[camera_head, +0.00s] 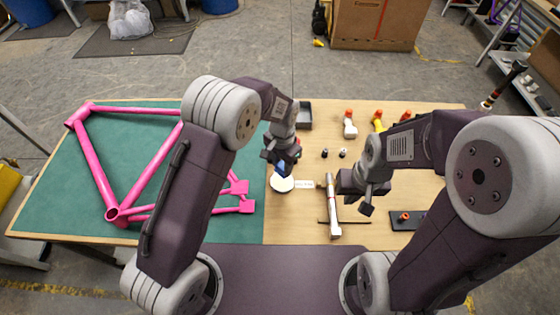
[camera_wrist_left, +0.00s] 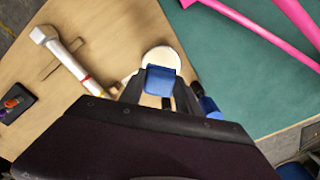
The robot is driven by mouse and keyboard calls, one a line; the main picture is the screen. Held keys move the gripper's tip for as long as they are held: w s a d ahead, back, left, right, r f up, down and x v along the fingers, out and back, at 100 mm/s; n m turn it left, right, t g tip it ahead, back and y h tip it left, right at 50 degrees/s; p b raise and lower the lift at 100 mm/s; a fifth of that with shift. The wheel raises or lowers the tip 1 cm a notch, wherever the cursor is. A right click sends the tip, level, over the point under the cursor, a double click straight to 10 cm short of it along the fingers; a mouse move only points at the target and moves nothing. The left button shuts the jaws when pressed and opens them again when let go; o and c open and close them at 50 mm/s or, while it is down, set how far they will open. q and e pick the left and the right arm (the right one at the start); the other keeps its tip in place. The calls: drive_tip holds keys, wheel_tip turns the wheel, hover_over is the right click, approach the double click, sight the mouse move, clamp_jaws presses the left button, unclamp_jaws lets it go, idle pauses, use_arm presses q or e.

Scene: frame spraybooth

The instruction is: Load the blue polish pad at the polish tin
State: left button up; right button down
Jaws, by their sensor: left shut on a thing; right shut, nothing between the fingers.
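My left gripper (camera_head: 283,165) is shut on the blue polish pad (camera_wrist_left: 161,81), which shows between its fingers in the left wrist view. The pad also shows in the head view (camera_head: 280,168). The round polish tin (camera_head: 282,184), with a pale top, is just below the pad in the head view. In the left wrist view the tin (camera_wrist_left: 161,56) is partly hidden behind the pad. I cannot tell whether pad and tin touch. My right gripper (camera_head: 366,200) is shut and empty, right of the white tube-like tool.
A pink bicycle frame (camera_head: 96,168) lies on the green mat (camera_head: 60,205) at left. A white tool (camera_head: 333,205) lies right of the tin, beside a small label (camera_head: 304,184).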

sight(282, 171)
use_arm(q)
drive_tip(key=shift+d+f, duration=0.1)
drive_tip(key=shift+f, duration=0.3)
drive_tip(key=f+b, duration=0.2)
drive_tip(key=w+f+b, duration=0.1)
drive_tip(key=f+b, duration=0.1)
drive_tip(key=shift+f, duration=0.3)
drive_tip(key=shift+s+f+b, duration=0.1)
drive_tip(key=shift+f+b, duration=0.25)
drive_tip(key=shift+s, duration=0.1)
drive_tip(key=shift+w, duration=0.2)
drive_tip(key=shift+s, duration=0.1)
drive_tip(key=shift+f+b, duration=0.35)
drive_tip(key=shift+f, duration=0.2)
drive_tip(key=shift+f, duration=0.1)
idle(0.7)
